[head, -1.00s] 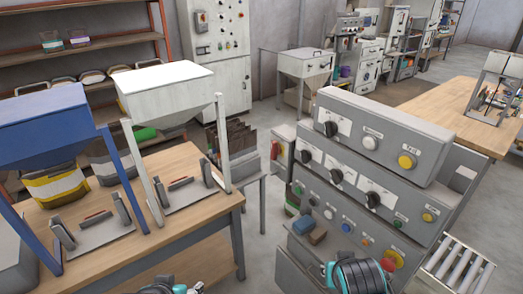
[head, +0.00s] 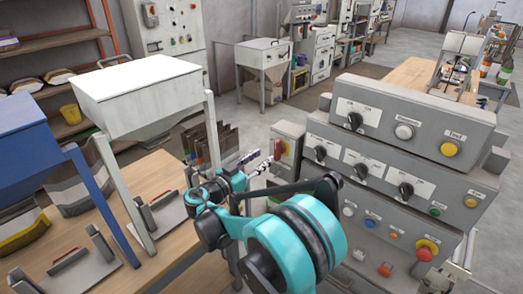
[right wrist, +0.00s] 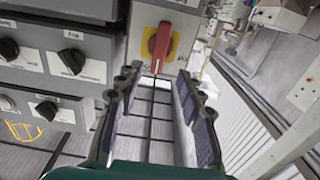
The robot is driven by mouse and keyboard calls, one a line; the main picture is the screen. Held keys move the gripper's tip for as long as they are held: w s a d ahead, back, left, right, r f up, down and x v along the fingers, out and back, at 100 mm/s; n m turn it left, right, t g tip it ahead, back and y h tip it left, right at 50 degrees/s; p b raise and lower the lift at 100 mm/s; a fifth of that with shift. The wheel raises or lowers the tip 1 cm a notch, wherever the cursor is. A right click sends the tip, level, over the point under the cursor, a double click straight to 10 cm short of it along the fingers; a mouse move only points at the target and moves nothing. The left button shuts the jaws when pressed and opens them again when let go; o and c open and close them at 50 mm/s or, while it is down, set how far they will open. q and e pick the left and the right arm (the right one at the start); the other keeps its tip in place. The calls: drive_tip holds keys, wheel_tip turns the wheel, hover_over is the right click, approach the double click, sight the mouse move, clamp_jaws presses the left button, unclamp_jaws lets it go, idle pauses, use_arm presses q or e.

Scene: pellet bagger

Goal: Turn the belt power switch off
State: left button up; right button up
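A red rotary handle (head: 278,150) on a yellow plate sits on a grey box (head: 287,132) at the left side of the control console. In the right wrist view the red handle (right wrist: 160,45) stands nearly upright on its yellow plate (right wrist: 150,49), straight ahead of the fingers. Its label is partly hidden and cannot be read. My right gripper (head: 256,161) points at the handle from the left. Its two fingers (right wrist: 157,85) are apart with nothing between them, and the handle lies just beyond the tips. My left gripper is not in view.
A white hopper (head: 150,92) on legs and a wooden bench (head: 165,258) stand at the left, near my right arm.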

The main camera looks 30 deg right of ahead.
sight(276, 149)
drive_tip(key=b+x, duration=0.1)
drive_tip(key=x, duration=0.6)
drive_tip(key=shift+s+b, duration=0.1)
drive_tip(key=shift+b, duration=0.2)
clamp_jaws()
